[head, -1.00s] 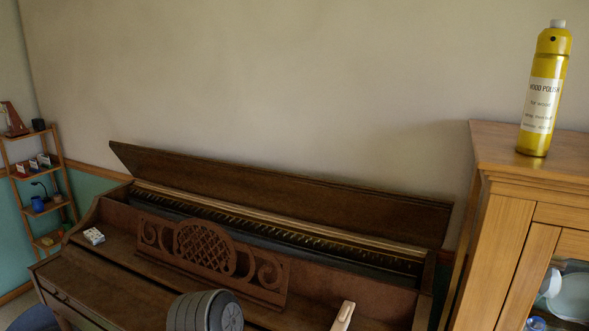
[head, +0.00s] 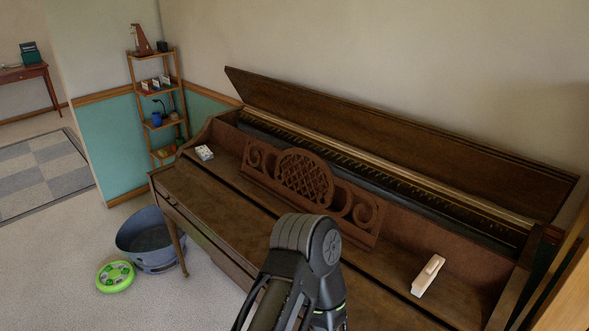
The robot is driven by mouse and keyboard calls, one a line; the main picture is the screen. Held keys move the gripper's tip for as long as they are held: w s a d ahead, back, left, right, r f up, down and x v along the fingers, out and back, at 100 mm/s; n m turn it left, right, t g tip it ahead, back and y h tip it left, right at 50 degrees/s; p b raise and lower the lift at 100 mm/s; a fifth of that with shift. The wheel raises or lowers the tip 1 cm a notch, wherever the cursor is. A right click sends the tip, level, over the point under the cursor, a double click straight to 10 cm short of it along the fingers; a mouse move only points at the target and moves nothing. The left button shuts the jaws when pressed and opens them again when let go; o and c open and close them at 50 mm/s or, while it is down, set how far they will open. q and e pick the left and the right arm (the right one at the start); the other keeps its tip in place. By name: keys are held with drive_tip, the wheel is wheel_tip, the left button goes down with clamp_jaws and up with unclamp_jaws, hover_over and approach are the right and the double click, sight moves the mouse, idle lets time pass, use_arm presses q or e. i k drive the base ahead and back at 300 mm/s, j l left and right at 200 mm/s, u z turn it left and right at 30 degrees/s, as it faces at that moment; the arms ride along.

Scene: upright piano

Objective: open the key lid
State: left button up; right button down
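The upright piano (head: 250,127) stands against the wall with its long top lid (head: 400,142) raised. The hammers and strings show beneath that lid. The key lid (head: 225,200) is the flat brown panel along the front, below the carved music rest (head: 304,180). It looks shut, and no keys show. One of my arms rises from the bottom of the head view and hides part of the panel's middle. No fingertips of either gripper show.
A grey-blue tub (head: 150,256) and a green disc (head: 115,276) are on the floor at left. Behind stands a small shelf (head: 158,107). Carpet at left is open.

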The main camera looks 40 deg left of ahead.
sight(242, 229)
drive_tip(key=u, duration=1.9)
drive_tip(key=i+j+z, duration=0.15)
drive_tip(key=i+j, duration=0.2)
drive_tip(key=i+j+z, duration=0.15)
drive_tip(key=i+j, duration=0.2)
drive_tip(key=i+j+z, duration=0.1)
drive_tip(key=i+j, duration=0.25)
drive_tip(key=i+j+z, duration=0.15)
drive_tip(key=i+j, duration=0.15)
drive_tip(key=j, duration=0.25)
drive_tip(key=i+j+z, duration=0.15)
drive_tip(key=i+j, duration=0.15)
drive_tip(key=j, duration=0.2)
